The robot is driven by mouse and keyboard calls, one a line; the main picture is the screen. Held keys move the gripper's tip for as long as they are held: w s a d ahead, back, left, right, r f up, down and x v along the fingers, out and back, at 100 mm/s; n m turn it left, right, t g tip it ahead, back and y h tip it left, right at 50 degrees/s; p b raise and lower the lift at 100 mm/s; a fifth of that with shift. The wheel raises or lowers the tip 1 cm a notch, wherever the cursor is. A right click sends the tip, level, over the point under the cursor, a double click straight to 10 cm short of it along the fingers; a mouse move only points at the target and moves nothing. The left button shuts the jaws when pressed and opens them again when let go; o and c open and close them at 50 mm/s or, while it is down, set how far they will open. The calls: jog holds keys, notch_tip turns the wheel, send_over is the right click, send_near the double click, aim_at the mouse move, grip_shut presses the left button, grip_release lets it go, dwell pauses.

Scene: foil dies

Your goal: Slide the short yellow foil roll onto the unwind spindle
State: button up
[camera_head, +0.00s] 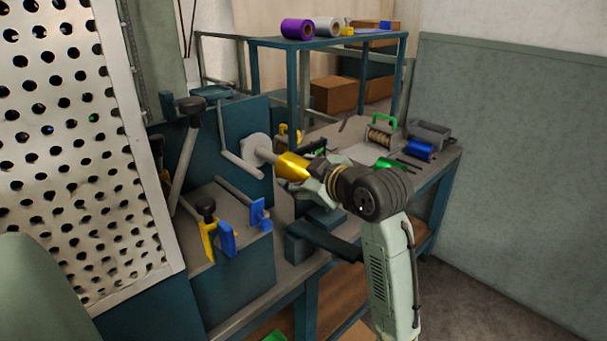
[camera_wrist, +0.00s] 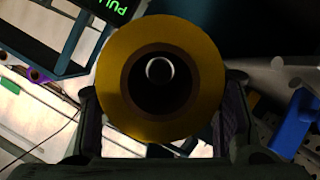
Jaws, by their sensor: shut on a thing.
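The yellow foil roll (camera_head: 292,167) is held in my gripper (camera_head: 312,180), with a finger on each side of it. In the wrist view I see the roll (camera_wrist: 115,75) end-on, its dark brown core facing me, between the gripper fingers (camera_wrist: 162,115). The unwind spindle (camera_head: 264,154) is a pale shaft from a round grey flange, pointing toward the roll, and it meets the roll's far end in the head view. Through the core, the spindle's round end (camera_wrist: 160,70) shows slightly above the bore's centre. I cannot tell how deep it is inside.
A lever with a black knob (camera_head: 190,105) and a bent grey bar (camera_head: 238,165) stand left of the spindle. Yellow and blue clamps (camera_head: 227,240) are in front. A green roll (camera_head: 390,163) and blue roll (camera_head: 420,150) lie on the bench at right.

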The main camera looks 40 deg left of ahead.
aim_at(275, 159)
jog(key=shift+w+a+r+p, duration=0.1)
jog(key=shift+a+p, duration=0.2)
jog(key=shift+a, duration=1.3)
jog(key=shift+w+a+f+p, duration=0.15)
jog(key=shift+a+p, duration=0.15)
jog(key=shift+a, duration=1.25)
jog(key=shift+w+a+r+p, duration=0.15)
jog(key=shift+a+p, duration=0.15)
jog(key=shift+a, duration=1.3)
jog(key=o, duration=1.5)
jog(key=shift+d, duration=0.1)
jog(key=v, duration=1.1)
jog(key=shift+s+d+r, duration=0.15)
jog(key=shift+d, duration=0.2)
